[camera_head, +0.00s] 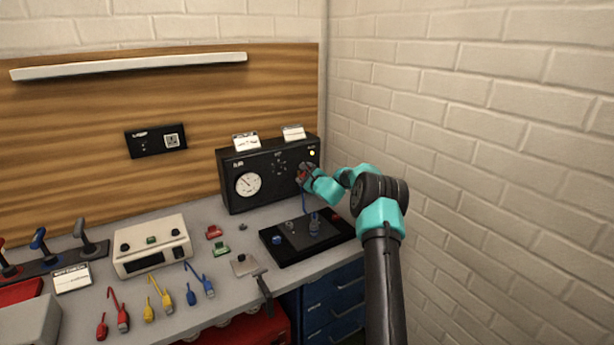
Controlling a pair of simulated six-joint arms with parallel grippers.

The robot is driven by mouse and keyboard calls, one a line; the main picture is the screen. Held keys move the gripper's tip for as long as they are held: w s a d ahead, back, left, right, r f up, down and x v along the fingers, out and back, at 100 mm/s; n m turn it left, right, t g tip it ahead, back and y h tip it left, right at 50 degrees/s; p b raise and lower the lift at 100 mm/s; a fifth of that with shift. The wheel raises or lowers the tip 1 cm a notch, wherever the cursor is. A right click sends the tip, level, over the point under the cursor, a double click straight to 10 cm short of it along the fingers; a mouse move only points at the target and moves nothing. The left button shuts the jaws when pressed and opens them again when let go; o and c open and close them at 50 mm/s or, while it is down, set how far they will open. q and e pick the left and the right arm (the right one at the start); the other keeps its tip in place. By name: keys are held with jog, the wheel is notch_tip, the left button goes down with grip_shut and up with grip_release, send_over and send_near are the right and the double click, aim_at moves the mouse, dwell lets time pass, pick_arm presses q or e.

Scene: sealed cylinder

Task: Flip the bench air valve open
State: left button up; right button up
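My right gripper (304,176) is at the front face of the black gauge box (272,208), at its right side. It is small and overlaps a dark red part there, so I cannot tell whether its fingers are open or shut, or whether they touch the panel. No valve is clearly labelled. A grey plate with a dark lever handle (265,292) sits at the bench's front edge, the handle reaching over the edge. Three levers, red, blue (40,240) and grey, stand on a dark base at far left. My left gripper is out of view.
A black tray (293,259) with small parts lies below my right gripper. A cream meter box (150,246) stands mid-bench. Red, yellow and blue cable leads (162,299) lie along the front. A brick wall (480,140) is close on the right.

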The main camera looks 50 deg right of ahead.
jog(key=n, duration=0.2)
jog(key=a+n, duration=0.1)
jog(key=n, duration=0.1)
jog(key=shift+w+r+n, duration=0.15)
jog(key=shift+n, duration=0.15)
jog(key=shift+w+a+n, duration=0.1)
jog(key=shift+a+n, duration=0.1)
jog(key=shift+n, duration=0.75)
jog(key=shift+w+a+n, duration=0.1)
jog(key=shift+a+n, duration=0.1)
jog(key=shift+n, duration=0.75)
jog(key=o, duration=0.9)
jog(key=shift+s, duration=0.2)
jog(key=v, duration=1.7)
jog(key=shift+s+a, duration=0.1)
